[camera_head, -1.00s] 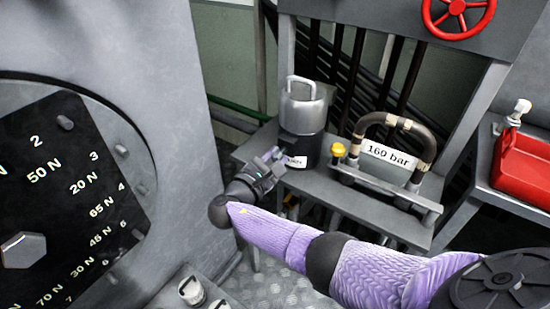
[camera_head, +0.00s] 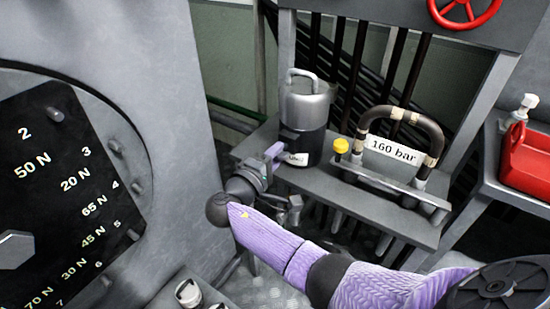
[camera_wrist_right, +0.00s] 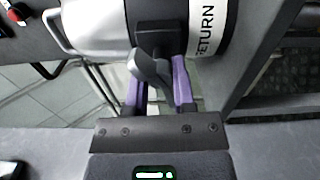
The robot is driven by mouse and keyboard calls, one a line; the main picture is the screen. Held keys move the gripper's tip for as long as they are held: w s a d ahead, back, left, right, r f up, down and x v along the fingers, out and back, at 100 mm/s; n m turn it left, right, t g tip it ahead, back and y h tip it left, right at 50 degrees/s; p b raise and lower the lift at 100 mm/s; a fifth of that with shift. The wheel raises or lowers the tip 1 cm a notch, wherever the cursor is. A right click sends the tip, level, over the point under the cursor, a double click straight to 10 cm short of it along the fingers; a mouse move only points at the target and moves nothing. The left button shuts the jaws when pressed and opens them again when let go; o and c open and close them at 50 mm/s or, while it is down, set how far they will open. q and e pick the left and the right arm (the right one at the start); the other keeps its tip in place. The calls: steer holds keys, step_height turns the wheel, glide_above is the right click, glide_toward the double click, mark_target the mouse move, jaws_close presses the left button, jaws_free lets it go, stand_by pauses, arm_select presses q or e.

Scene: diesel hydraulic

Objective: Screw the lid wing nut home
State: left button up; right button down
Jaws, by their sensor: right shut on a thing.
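The canister stands upright on the grey bench, with a silver lid (camera_head: 305,103) topped by a handle and a black body (camera_head: 312,146). In the right wrist view its silver lid (camera_wrist_right: 95,25) lies at the left and its white RETURN label (camera_wrist_right: 206,28) at the right. My right gripper (camera_head: 274,152) is at the canister's near left side. In the right wrist view its purple fingers (camera_wrist_right: 158,82) are shut on a grey wing nut (camera_wrist_right: 146,68) beside the black body. The wing nut's thread is hidden. My left gripper is not in view.
A black hoop handle (camera_head: 405,116), a 160 bar sign (camera_head: 393,152) and a yellow knob (camera_head: 341,146) are right of the canister. A red box (camera_head: 527,160) sits further right. A large grey panel with a numbered dial plate (camera_head: 65,190) fills the left.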

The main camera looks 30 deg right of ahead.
steer(key=m+b, duration=0.1)
steer(key=m, duration=0.2)
steer(key=shift+f+b, duration=0.2)
steer(key=shift+b, duration=0.1)
steer(key=shift+m+b, duration=0.55)
steer(key=shift+m, duration=0.65)
steer(key=shift+r+m, duration=0.1)
steer(key=shift+m, duration=0.2)
